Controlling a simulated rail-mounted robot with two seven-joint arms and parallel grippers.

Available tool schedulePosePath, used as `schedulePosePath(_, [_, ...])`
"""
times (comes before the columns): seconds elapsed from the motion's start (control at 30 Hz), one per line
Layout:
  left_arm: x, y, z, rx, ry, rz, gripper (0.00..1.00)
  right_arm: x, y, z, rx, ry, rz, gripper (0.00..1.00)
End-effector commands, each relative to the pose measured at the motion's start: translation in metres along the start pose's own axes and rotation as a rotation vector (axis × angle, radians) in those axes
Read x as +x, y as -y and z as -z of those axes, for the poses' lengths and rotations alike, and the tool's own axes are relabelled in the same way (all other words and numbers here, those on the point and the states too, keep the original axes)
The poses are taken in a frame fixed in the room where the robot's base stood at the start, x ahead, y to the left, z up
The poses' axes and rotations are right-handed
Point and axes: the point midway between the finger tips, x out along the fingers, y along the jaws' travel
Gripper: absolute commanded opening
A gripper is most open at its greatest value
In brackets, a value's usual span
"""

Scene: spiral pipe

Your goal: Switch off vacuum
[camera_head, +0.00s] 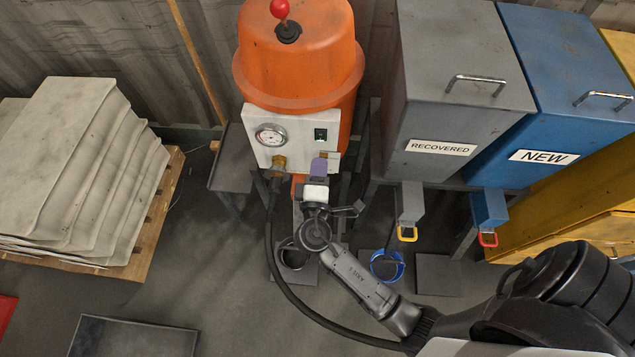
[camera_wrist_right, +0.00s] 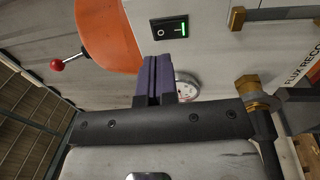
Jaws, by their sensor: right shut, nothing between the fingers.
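The orange vacuum (camera_head: 297,60) stands at the back centre with a white control panel (camera_head: 257,148) on its front. A small black rocker switch (camera_head: 320,134) with a green light is on this panel. The switch (camera_wrist_right: 170,30) also shows near the top centre of the right wrist view, its green strip lit. My right gripper (camera_head: 319,168) is just below the switch in the head view. Its purple fingers (camera_wrist_right: 160,79) are shut together, empty, and appear apart from the switch. My left gripper is not in view.
A gauge (camera_head: 271,135) and a brass hose fitting (camera_head: 279,163) are left of the gripper. A black hose (camera_head: 275,255) curves across the floor. A grey RECOVERED bin (camera_head: 455,80) and a blue NEW bin (camera_head: 560,75) stand right. Stacked sacks (camera_head: 75,160) are left.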

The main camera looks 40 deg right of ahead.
Motion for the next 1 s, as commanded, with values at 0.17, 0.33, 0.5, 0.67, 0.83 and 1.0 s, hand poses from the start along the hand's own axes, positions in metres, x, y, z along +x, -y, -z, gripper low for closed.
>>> schedulePosePath(0.17, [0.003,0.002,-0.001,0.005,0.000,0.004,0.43,0.031,0.000,0.000,0.000,0.001,-0.002,0.00])
schedulePosePath(0.33, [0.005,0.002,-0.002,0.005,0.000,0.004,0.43,0.050,0.001,0.000,-0.002,0.001,-0.001,0.00])
schedulePosePath(0.5, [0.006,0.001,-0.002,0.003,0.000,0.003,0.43,0.060,0.000,0.000,-0.001,0.000,0.000,0.00])
schedulePosePath(0.67, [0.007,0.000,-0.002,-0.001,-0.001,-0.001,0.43,0.064,0.000,0.000,-0.001,-0.001,0.001,0.00])
schedulePosePath(0.83, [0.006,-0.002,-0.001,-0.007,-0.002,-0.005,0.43,0.064,0.000,0.000,-0.001,0.000,0.001,0.00])
schedulePosePath(1.0, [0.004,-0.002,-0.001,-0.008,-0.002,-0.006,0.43,0.064,-0.001,0.002,-0.001,-0.004,0.006,0.00])
